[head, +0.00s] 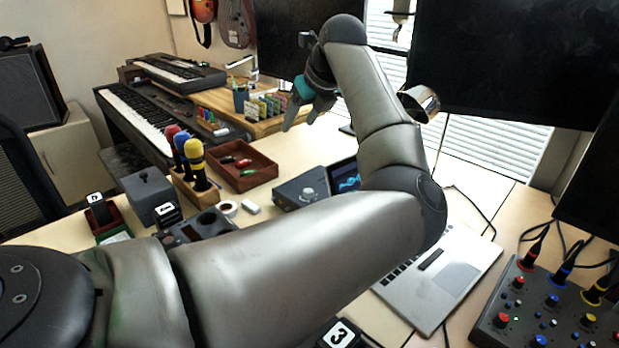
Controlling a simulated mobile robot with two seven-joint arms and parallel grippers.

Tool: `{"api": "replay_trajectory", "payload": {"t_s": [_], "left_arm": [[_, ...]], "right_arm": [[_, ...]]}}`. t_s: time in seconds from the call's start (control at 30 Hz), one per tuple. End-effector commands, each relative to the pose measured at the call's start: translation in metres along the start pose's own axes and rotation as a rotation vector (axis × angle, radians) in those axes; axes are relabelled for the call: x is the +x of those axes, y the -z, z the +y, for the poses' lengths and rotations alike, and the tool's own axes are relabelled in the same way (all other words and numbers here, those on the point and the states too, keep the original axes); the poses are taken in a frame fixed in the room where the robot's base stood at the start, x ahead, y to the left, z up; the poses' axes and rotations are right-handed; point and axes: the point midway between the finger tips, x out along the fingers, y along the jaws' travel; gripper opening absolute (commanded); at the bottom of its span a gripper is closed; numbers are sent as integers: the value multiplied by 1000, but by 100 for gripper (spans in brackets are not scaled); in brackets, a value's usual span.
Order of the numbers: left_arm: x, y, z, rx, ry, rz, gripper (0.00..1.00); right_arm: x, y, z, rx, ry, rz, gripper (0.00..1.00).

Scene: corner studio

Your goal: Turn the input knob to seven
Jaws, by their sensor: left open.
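A dark audio interface box (296,190) stands on the desk in the middle of the view, with a round grey knob (307,193) on its front. The knob's setting is too small to read. My left gripper (301,116) is raised above and behind the box, fingers pointing down, apart from it. It is open, with teal showing near its fingers. A black mixer (545,312) with several coloured knobs is at the lower right. I cannot tell which knob is labelled as input. My right gripper is not in view.
An open laptop (440,272) lies partly behind my left arm. A small screen (345,176) stands beside the box. Microphones in a wooden stand (194,192), a red tray (262,172) and a keyboard (140,118) are at the left. Cables run by the mixer.

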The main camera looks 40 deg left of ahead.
Motion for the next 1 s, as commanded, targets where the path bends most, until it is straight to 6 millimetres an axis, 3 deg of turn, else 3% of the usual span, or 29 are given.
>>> {"api": "replay_trajectory", "payload": {"t_s": [0.03, 0.1, 0.2, 0.47, 1.0], "left_arm": [[-1, 23, -5, -25, 16, 79, 61], [-4, 46, -9, -50, 24, 164, 61], [-6, 64, -12, -68, 27, 235, 61], [9, 74, -13, -74, 25, 257, 61], [90, 95, -15, -71, 23, 254, 61]], "right_arm": [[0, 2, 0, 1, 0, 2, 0], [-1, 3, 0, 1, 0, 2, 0], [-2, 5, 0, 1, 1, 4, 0], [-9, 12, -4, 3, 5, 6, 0], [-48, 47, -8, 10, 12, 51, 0]]}}
